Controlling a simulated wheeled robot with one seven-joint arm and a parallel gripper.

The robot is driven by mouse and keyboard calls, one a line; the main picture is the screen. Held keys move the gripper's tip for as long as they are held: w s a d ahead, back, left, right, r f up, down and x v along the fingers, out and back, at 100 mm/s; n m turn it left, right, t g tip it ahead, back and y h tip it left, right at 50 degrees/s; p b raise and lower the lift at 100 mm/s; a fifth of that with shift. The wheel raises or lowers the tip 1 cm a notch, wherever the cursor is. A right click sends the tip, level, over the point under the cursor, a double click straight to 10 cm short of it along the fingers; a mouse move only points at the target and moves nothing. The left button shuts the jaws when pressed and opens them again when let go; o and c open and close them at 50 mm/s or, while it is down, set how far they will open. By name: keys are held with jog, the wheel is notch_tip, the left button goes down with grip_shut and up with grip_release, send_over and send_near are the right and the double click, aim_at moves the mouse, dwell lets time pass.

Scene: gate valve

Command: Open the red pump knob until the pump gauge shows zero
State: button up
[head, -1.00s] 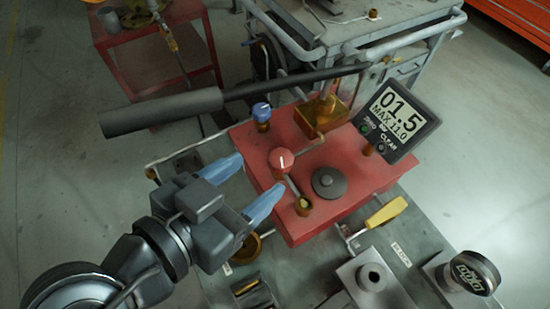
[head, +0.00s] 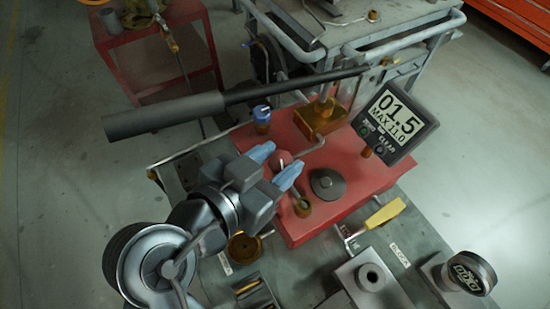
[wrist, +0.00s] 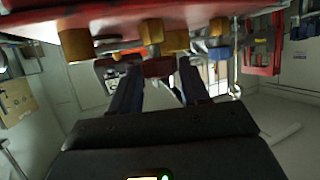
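The red pump knob (head: 282,157) is on top of the red pump body (head: 345,165). It is partly hidden behind my gripper (head: 285,156), whose two blue fingers reach out on either side of it. In the wrist view the knob (wrist: 158,67) sits between the fingertips of my gripper (wrist: 160,75), close to both. A narrow gap seems to show beside the right finger, so the fingers look open around the knob; contact is unclear.
A blue knob (head: 261,114) stands just behind the fingers. A long black pump handle (head: 165,115) slants over the pump. A round dark cap (head: 327,184), a brass fitting (head: 302,206) and a yellow-handled lever (head: 385,214) are to the right and front.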

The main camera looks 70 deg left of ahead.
jog(key=c, duration=0.6)
jog(key=shift+c, duration=0.2)
jog(key=shift+d+g+y, duration=0.1)
jog(key=shift+g+y, duration=0.2)
jog(key=n+y+p, duration=0.1)
jog(key=n+g+y+p, duration=0.1)
jog(key=shift+w+d+r+n, duration=0.15)
jog(key=shift+w+d+n, duration=0.05)
jog(key=shift+n, duration=0.2)
jog(key=n+g+y+p, duration=0.1)
jog(key=n+g+p, duration=0.1)
jog(key=shift+y+p, duration=0.3)
jog(key=shift+y, duration=0.1)
jog(key=shift+n+g+p, duration=0.35)
jog(key=shift+n+g, duration=0.05)
jog(key=shift+g, duration=0.1)
jog(key=shift+w+y, duration=0.1)
jog(key=shift+y, duration=0.2)
jog(key=o, duration=1)
